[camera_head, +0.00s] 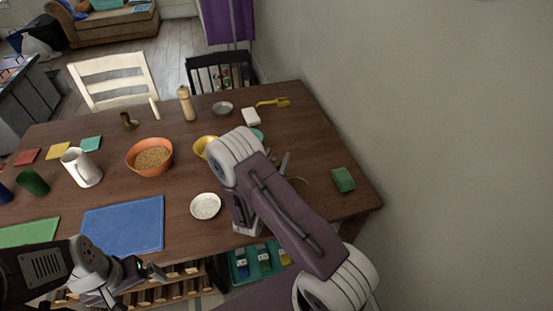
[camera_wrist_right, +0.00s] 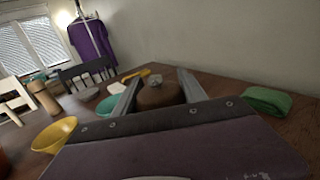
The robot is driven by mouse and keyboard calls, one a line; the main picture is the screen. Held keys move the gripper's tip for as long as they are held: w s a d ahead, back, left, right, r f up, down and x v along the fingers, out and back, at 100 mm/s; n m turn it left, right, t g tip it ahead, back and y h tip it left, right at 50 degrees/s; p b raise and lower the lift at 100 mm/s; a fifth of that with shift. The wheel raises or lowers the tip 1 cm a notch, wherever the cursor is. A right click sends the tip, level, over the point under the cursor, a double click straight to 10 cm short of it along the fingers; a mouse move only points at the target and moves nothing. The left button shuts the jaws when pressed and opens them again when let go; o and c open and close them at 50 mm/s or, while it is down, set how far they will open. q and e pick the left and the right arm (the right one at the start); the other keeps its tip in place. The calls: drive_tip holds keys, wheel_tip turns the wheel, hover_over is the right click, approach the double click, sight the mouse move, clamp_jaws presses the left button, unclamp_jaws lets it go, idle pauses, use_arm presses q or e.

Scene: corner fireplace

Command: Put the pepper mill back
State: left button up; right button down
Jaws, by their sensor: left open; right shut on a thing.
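My right gripper (camera_wrist_right: 158,86) is shut on a round brown wooden thing with a small metal knob on top, which looks like the pepper mill (camera_wrist_right: 160,97). Only its upper part shows between the fingers in the right wrist view; its lower part is hidden. In the head view my right arm hides most of it, over the right part of the table (camera_head: 290,105). A tall light-wood mill-like thing (camera_head: 186,103) stands upright at the table's back; it also shows in the right wrist view (camera_wrist_right: 43,97). My left gripper (camera_head: 150,275) is open and empty by the front edge.
A blue mat (camera_head: 124,225) lies in front. The table's back right corner is mostly clear.

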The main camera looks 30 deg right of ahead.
drive_tip(key=shift+f, duration=0.1)
drive_tip(key=shift+f, duration=0.15)
drive_tip(key=c, duration=0.6)
unclamp_jaws()
drive_tip(key=shift+c, duration=0.2)
